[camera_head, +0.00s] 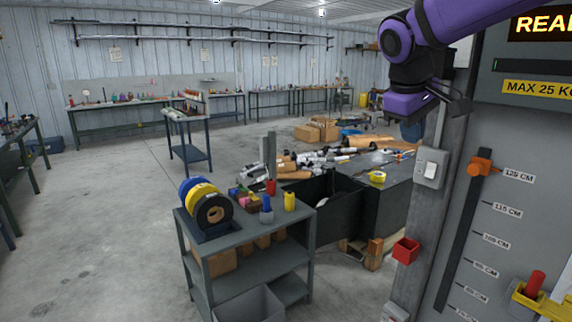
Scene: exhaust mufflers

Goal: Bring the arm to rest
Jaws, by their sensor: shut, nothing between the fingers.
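My arm is purple and black and reaches in from the upper right of the head view. My gripper (455,106) is at its end, raised beside the grey machine panel. Its fingers are small and dark here, shut, with nothing between them. It hangs in the air above and left of the orange slider and touches nothing that I can make out.
A grey machine panel (520,215) with a height scale, an orange slider (481,165) and a light switch (431,168) stands close on the right. A cart (262,240) with tape rolls (213,212) stands lower centre. A dark workbench (390,195) carries clutter. Floor at left is clear.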

